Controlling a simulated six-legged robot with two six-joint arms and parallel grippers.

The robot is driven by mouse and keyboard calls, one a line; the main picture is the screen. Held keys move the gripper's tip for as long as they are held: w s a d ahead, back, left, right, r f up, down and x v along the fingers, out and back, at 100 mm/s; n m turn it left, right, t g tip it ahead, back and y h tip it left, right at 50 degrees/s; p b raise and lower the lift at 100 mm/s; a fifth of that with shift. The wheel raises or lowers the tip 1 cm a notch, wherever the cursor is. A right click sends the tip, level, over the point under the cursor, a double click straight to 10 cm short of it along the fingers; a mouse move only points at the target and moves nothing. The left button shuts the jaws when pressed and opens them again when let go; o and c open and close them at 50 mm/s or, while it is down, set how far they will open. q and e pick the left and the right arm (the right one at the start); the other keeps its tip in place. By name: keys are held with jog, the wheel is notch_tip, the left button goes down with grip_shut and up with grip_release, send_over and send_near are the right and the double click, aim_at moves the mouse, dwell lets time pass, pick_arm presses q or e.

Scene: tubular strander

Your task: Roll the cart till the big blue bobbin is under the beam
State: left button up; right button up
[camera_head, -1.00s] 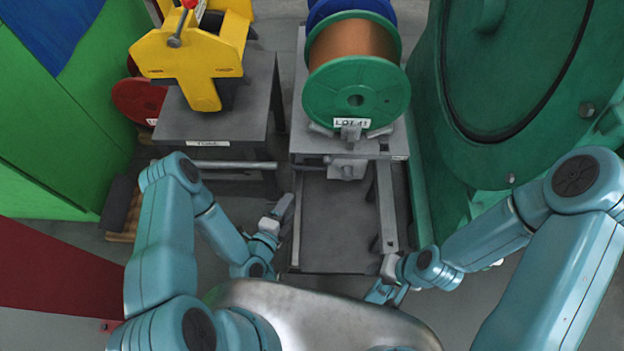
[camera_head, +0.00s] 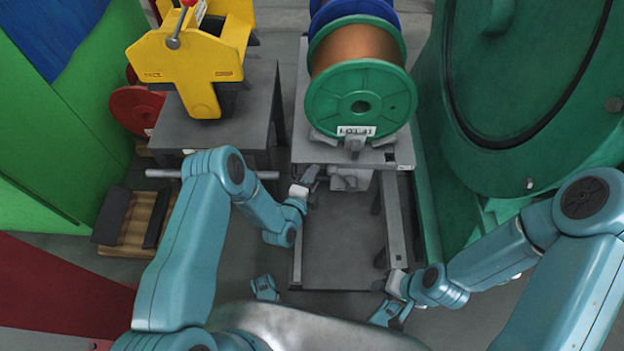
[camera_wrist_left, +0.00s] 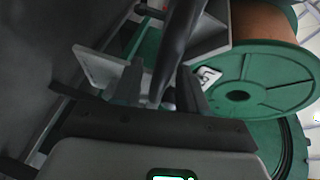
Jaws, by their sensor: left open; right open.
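The grey cart (camera_head: 304,110) stands ahead of me. On it lies a green-flanged bobbin (camera_head: 332,92) of copper-coloured wire, labelled LOT 41. Behind that, the big blue bobbin (camera_head: 376,8) shows only partly, cut by the top of the head view. My left gripper (camera_head: 311,179) is open near the cart's front edge. In the left wrist view, a dark bar (camera_wrist_left: 181,40) passes between or just beyond its open fingers (camera_wrist_left: 160,88); contact is unclear. My right gripper (camera_head: 381,285) is open, low, by the cart's right side. I cannot make out the beam.
A grey table (camera_head: 258,105) with a yellow device (camera_head: 192,62) stands left of the cart, a light rod (camera_head: 268,175) along its front. A large green machine (camera_head: 520,100) closes off the right. A wooden pallet (camera_head: 135,215) lies on the floor at left.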

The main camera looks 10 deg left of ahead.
pick_arm(q)
jog(key=shift+w, duration=0.1)
grip_shut()
jog(key=shift+f, duration=0.1)
